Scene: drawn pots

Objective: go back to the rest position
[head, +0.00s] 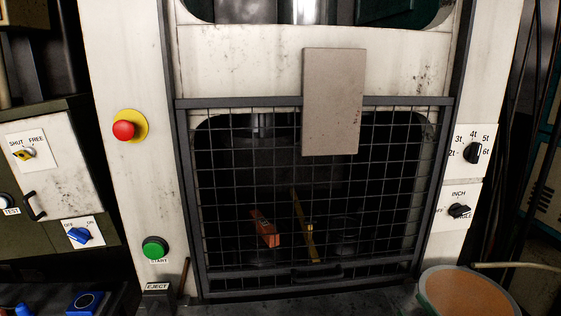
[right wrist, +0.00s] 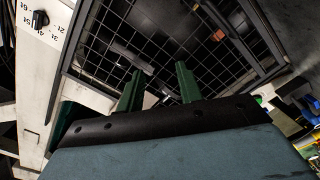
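My right gripper (right wrist: 157,82) shows in the right wrist view with its two green fingers spread apart. Nothing is held between them. The mesh guard of a press lies beyond the fingertips. I cannot make out the right gripper clearly in the head view. My left gripper is not in view. In the head view the mesh guard (head: 232,182) stands down across the front opening of the press (head: 240,60).
A plain grey plate (head: 333,100) overlaps the guard's top. An orange piece (head: 265,232) and a yellow bar (head: 305,230) show behind the mesh. A red button (head: 124,130), green START button (head: 154,247) and knobs flank it. A round orange-brown top (head: 465,295) stands lower right.

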